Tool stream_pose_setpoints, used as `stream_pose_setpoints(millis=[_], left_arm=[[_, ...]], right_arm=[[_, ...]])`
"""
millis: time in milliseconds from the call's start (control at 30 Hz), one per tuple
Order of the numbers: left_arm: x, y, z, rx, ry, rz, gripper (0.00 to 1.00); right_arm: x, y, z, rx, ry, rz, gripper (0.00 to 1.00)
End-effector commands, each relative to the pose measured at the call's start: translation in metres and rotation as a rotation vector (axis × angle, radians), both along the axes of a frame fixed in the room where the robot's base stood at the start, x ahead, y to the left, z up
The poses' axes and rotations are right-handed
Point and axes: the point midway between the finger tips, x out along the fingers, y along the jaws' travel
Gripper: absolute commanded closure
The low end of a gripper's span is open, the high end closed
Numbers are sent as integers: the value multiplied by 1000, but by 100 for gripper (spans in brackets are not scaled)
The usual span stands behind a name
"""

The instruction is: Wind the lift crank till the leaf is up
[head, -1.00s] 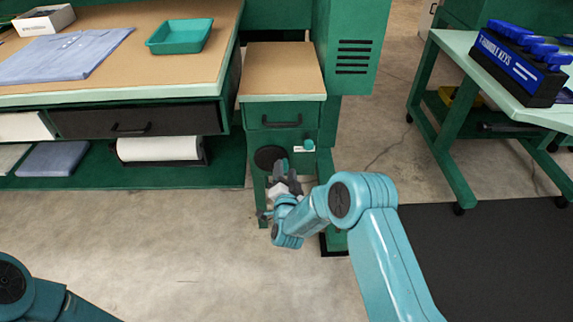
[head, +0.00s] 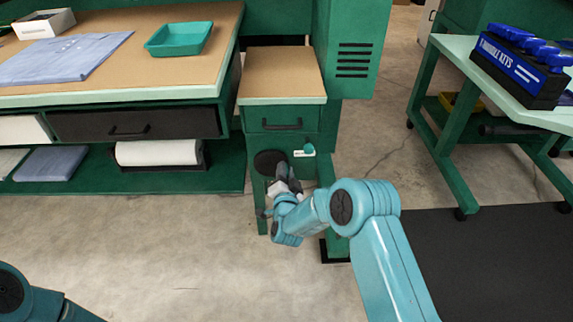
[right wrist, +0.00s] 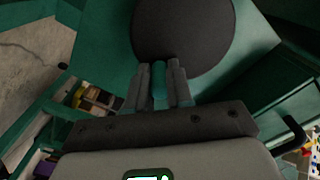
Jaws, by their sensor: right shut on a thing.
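The crank is a dark round disc (head: 268,160) on the front of a narrow green cabinet, below its drawer. The disc also fills the upper middle of the right wrist view (right wrist: 185,28). My right gripper (head: 283,171) is at the disc's lower right edge in the head view. In the right wrist view its fingers (right wrist: 159,75) are shut on the teal crank handle (right wrist: 160,87). The handle is hidden by the gripper in the head view. I cannot tell for sure which surface is the leaf. My left gripper is out of view; only part of my left arm shows.
The tan-topped narrow cabinet (head: 283,72) stands beside a long workbench (head: 110,92). A teal knob (head: 309,148) sits right of the disc. A wheeled table (head: 455,110) with a blue key rack (head: 515,68) stands at right. The concrete floor in front (head: 180,240) is clear.

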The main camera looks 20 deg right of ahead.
Motion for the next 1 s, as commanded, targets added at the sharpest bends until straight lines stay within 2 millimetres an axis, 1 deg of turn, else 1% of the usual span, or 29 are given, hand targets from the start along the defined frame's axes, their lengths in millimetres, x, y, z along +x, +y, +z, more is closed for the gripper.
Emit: stream_pose_setpoints(millis=[67,167,300,400,433,800,867,1000], left_arm=[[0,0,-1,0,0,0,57],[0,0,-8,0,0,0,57],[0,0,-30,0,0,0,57],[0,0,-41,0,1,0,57],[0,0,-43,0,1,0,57],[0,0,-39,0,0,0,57],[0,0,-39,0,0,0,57],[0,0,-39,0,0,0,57]], right_arm=[[0,0,-1,0,0,0,100],[1,3,-8,0,-1,1,100],[3,13,-28,0,2,6,100],[5,22,-41,-2,6,12,100],[5,23,-42,-3,6,13,100],[6,27,-37,-2,4,12,100],[7,31,-37,-2,4,11,100],[13,50,-35,-4,0,16,100]])
